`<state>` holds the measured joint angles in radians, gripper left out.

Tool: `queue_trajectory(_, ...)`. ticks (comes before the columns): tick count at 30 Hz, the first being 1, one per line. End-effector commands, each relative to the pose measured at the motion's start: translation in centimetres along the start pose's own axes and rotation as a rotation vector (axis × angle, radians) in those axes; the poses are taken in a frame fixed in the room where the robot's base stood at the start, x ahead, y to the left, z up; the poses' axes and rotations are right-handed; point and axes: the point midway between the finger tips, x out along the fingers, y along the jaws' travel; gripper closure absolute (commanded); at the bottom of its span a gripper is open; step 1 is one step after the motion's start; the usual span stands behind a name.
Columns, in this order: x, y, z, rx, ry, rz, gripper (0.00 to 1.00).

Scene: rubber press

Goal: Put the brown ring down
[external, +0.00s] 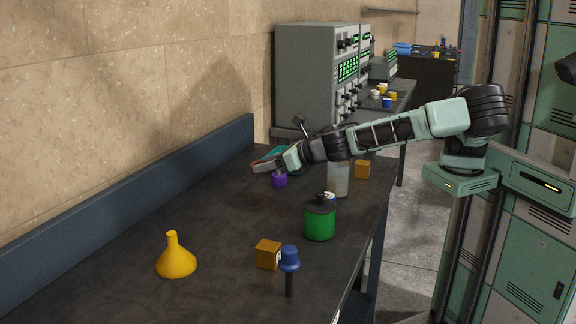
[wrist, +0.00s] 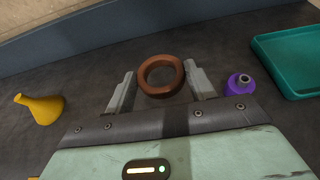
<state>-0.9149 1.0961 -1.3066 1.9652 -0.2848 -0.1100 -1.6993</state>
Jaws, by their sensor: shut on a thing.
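The brown ring (wrist: 143,77) sits between the two fingers of my gripper (wrist: 160,88) in the wrist view. My gripper is shut on it, and the ring's round opening faces the camera. In the external view my gripper (external: 268,164) reaches out over the far part of the dark table (external: 215,215). The ring is small there and hard to make out at the fingertips. I cannot tell the exact gap between the ring and the table.
A purple bottle (wrist: 240,84) and a teal tray (wrist: 290,62) are right of my gripper. A yellow funnel (wrist: 40,108) is to the left. A green pot (external: 320,221), orange boxes (external: 267,254) and a clear bottle (external: 338,182) stand on the table. Bare tabletop lies near the wall.

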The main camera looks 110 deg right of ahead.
Motion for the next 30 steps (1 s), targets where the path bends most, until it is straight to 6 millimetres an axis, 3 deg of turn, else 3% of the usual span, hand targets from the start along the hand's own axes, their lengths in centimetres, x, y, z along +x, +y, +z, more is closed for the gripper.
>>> queue_trajectory(10,0.5,-1.5,0.6,0.07,0.002,-0.171,0.67)
queue_trajectory(18,2.2,-1.6,-3.5,0.067,0.003,-0.179,0.67)
queue_trajectory(30,3.8,-1.6,-7.4,0.067,0.004,-0.178,0.67)
